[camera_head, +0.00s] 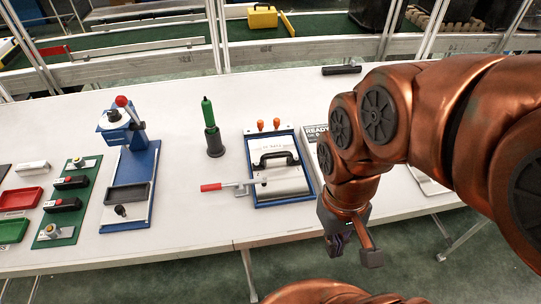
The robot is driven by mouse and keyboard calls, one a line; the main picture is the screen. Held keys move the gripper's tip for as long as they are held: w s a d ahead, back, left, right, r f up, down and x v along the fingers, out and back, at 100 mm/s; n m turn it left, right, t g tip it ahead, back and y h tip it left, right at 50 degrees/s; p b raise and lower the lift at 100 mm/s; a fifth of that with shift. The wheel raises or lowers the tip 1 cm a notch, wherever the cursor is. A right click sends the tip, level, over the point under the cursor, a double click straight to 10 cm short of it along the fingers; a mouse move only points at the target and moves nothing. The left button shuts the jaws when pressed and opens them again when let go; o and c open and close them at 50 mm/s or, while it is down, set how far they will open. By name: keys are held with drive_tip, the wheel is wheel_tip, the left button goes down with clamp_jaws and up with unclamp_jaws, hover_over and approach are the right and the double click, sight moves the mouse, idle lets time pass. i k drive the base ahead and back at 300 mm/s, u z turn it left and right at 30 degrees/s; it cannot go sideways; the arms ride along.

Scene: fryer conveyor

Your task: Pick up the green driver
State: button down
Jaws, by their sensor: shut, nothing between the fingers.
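The green driver (207,114) stands upright on the white table, left of the picture's middle. Its top is bright green and its lower part is dark, set in a dark round base or holder (215,147). My gripper (354,249) hangs in front of the table's near edge, to the right of the driver and well apart from it. The gripper is shut and empty, and its fingers point downward. My copper-coloured arm covers the right part of the table.
A blue-based fixture with a black handle (275,160) and a red-tipped lever (211,187) stands between driver and gripper. A blue press (122,120) with a red knob, a green board (49,218) and red (20,199) and green trays (12,231) are left. The white table (177,180) is bare around the driver.

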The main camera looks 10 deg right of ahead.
sight(206, 105)
drive_tip(key=z, duration=2.3)
drive_tip(key=k, duration=1.5)
drive_tip(key=u, duration=2.35)
drive_tip(key=i, duration=1)
drive_tip(key=z, duration=0.05)
